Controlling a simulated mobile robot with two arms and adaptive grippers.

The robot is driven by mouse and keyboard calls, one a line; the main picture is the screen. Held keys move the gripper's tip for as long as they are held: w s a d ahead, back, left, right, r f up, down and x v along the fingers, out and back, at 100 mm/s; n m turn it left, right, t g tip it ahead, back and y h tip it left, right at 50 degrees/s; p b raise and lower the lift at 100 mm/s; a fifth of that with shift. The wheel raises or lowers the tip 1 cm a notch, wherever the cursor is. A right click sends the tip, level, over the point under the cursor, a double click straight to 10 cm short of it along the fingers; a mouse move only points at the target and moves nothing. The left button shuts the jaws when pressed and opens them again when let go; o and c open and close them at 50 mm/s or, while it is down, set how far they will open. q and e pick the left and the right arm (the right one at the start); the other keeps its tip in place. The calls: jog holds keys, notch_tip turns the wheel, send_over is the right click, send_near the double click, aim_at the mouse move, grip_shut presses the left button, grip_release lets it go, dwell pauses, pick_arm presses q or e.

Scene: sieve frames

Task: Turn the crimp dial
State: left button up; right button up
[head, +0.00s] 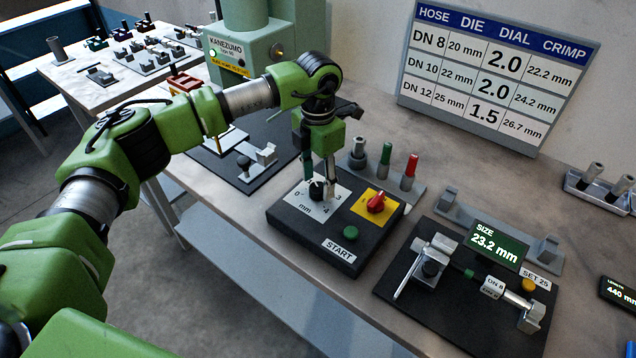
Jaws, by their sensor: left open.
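The crimp dial (317,190) is a black knob on a white plate (305,207) marked 0, 3, 4 and mm, on a dark control box (291,235). Its pointer setting is too small to read. My left gripper (319,182) points down at the dial from above. Its fingers are apart, one on each side of the knob. I cannot tell whether they touch it. The chart (497,75) on the wall lists dial 2.0 for DN 8 and DN 10, and 1.5 for DN 12. My right gripper is not in view.
On the box are a red knob (376,203) on a yellow plate and a green START button (350,233). Several upright pegs stand behind it. At right, a gauge stand (410,300) holds a DN 8 hose by a display (497,243) reading 23.2 mm. The green press (240,50) stands behind.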

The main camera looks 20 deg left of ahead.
aim_at(318, 187)
pick_arm(q)
notch_tip(318, 187, up, 10)
jog(key=shift+r, duration=0.2)
jog(key=shift+f, duration=0.1)
dwell(0.4)
